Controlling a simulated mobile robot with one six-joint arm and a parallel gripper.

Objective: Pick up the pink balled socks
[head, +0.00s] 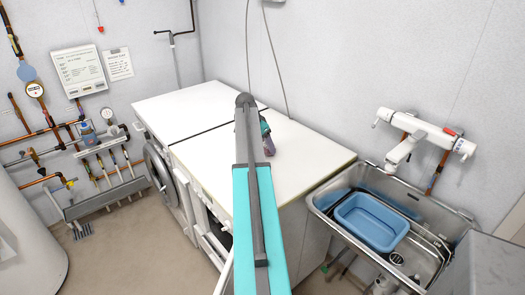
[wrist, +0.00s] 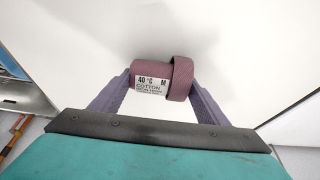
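The pink balled socks (wrist: 150,75) are a dusky pink roll with a folded cuff and a white label reading "40 °C COTTON M". In the wrist view they sit at the upper middle, between the two purple-grey fingers of my gripper (wrist: 162,85). The fingers appear to press on both ends of the roll. In the head view my gripper (head: 268,147) is low over the white worktop, partly behind my arm, and the socks cannot be told apart from it there. Whether they touch the surface is unclear.
The white worktop (head: 310,148) over the appliances is otherwise bare. A steel sink (head: 325,203) with a blue basin (head: 373,222) and a white wall tap (head: 425,130) stand to the right. Pipes and a valve manifold (head: 105,195) are on the left wall.

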